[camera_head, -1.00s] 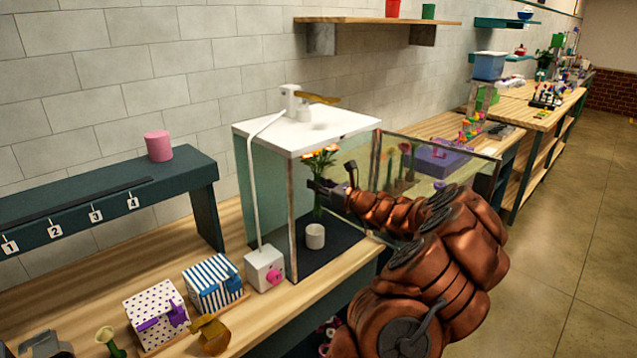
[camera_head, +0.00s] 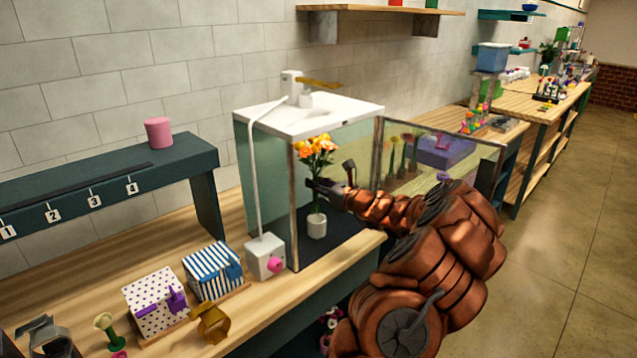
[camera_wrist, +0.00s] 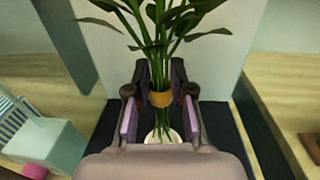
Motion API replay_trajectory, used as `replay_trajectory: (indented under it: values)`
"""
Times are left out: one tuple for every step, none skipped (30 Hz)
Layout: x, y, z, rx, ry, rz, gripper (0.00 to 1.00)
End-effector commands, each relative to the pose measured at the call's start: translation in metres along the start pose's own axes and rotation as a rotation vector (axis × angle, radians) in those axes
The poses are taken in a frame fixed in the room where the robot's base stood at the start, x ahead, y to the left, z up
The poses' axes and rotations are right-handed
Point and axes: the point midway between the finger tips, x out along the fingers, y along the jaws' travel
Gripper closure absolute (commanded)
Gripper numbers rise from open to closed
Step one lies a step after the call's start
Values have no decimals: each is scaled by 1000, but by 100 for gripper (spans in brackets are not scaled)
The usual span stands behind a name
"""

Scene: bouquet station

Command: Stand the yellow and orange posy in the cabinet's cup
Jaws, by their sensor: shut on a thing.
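The yellow and orange posy (camera_head: 316,152) is upright inside the glass cabinet (camera_head: 309,104). Its green stems, bound by an orange band (camera_wrist: 161,98), show in the wrist view. My gripper (camera_wrist: 160,90) is shut on the posy at this band. In the head view my gripper (camera_head: 318,187) reaches in through the cabinet's open front. The white cup (camera_head: 317,226) stands on the cabinet's dark floor, directly under the posy. The stem ends appear at or in the cup's mouth (camera_wrist: 163,137) in the wrist view; how deep they sit is hard to tell.
The cabinet's glass door (camera_head: 440,165) stands open at the right, near my arm. A white box with a pink knob (camera_head: 265,257) stands at the cabinet's front left. A striped box (camera_head: 212,271) and a dotted box (camera_head: 155,302) stand further left on the wooden bench.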

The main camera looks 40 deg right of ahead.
Motion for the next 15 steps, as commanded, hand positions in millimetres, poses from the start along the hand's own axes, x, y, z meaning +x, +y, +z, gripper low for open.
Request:
replay_trajectory:
  values:
    - [0, 0, 0, 0, -1, 0, 100]
    - [0, 0, 0, 0, -1, 0, 100]
    - [0, 0, 0, 0, -1, 0, 100]
    - [0, 0, 0, 0, -1, 0, 100]
    - [0, 0, 0, 0, -1, 0, 100]
    - [0, 0, 0, 0, -1, 0, 100]
    - [0, 0, 0, 0, -1, 0, 100]
    - [-1, 0, 0, 0, -1, 0, 100]
    - [-1, 0, -1, 0, -1, 0, 100]
    - [-1, 0, -1, 0, -1, 0, 100]
    - [-2, 0, -2, 0, -1, -1, 100]
    - [-2, 0, -2, 0, -1, -1, 100]
    - [-3, 0, -3, 0, -1, -1, 100]
    - [-3, 0, -3, 0, -1, -1, 100]
    - [-3, 0, -4, 0, -1, -1, 100]
